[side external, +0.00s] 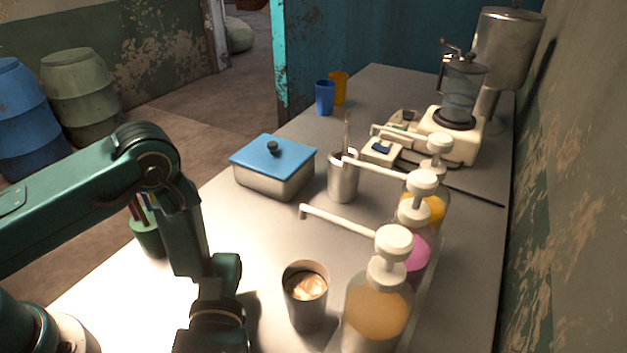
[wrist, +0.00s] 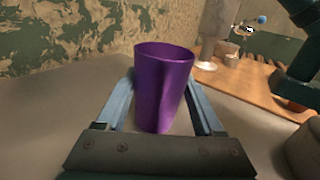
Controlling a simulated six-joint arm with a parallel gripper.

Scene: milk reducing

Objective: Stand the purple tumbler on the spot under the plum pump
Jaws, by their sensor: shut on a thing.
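The purple tumbler (wrist: 162,92) stands mouth up between the two fingers of my gripper (wrist: 160,84) in the wrist view, with a finger against each side. My gripper is shut on it. The tumbler does not show in the side view, where my wrist is at the bottom edge. The plum pump (side external: 417,258) is the bottle with magenta liquid, in the middle of the pump row in the side view. Its white spout reaches left, ending near the metal pitcher. I cannot make out a marked spot under it.
An orange pump bottle (side external: 376,305) stands in front and a yellow one (side external: 433,210) behind. A metal cup with foamy drink (side external: 306,300) stands left of the orange bottle. Bare counter lies between.

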